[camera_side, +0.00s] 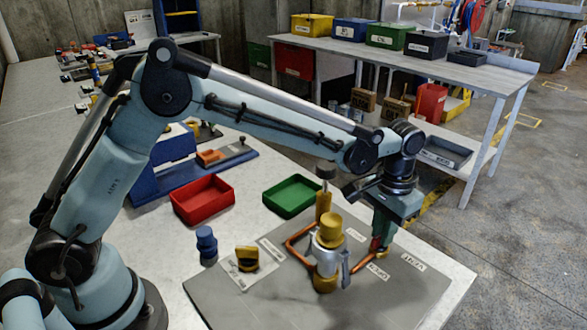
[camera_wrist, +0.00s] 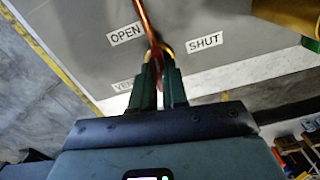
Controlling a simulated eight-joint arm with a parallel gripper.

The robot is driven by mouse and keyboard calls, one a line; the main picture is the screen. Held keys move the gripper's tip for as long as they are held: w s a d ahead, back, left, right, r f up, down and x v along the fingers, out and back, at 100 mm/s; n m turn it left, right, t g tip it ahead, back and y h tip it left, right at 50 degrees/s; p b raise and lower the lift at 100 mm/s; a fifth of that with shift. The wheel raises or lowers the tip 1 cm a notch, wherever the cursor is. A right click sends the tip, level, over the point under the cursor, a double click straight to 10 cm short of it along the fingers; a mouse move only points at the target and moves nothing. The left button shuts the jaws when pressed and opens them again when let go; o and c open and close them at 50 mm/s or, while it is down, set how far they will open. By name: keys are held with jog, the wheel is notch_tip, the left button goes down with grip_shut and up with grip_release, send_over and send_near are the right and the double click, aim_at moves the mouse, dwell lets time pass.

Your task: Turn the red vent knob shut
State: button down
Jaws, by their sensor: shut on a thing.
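The red vent knob (camera_side: 375,244) is at the right end of a copper pipe beside the compactor's silver and yellow body, and only a little of it shows. My gripper (camera_side: 381,246) reaches down onto it from above. In the wrist view the two green fingers of my gripper (camera_wrist: 161,62) are closed around the knob, with a thin red part (camera_wrist: 157,56) visible between them. The fingers hide most of the knob, so I cannot tell its exact angle. The OPEN label (camera_wrist: 126,34) is left of the fingertips and the SHUT label (camera_wrist: 204,42) is right.
The yellow-capped silver body (camera_side: 329,255) stands left of my gripper on a grey plate (camera_side: 405,300). A green tray (camera_side: 291,196) and a red tray (camera_side: 203,200) lie behind it. A blue knob (camera_side: 206,242) and a yellow part (camera_side: 247,259) are at the left.

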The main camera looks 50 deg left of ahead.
jog(key=m, duration=1.2)
jog(key=shift+m, duration=2.2)
jog(key=c, duration=1.1)
grip_release()
jog(key=shift+c, duration=0.2)
notch_tip(320, 180, up, 12)
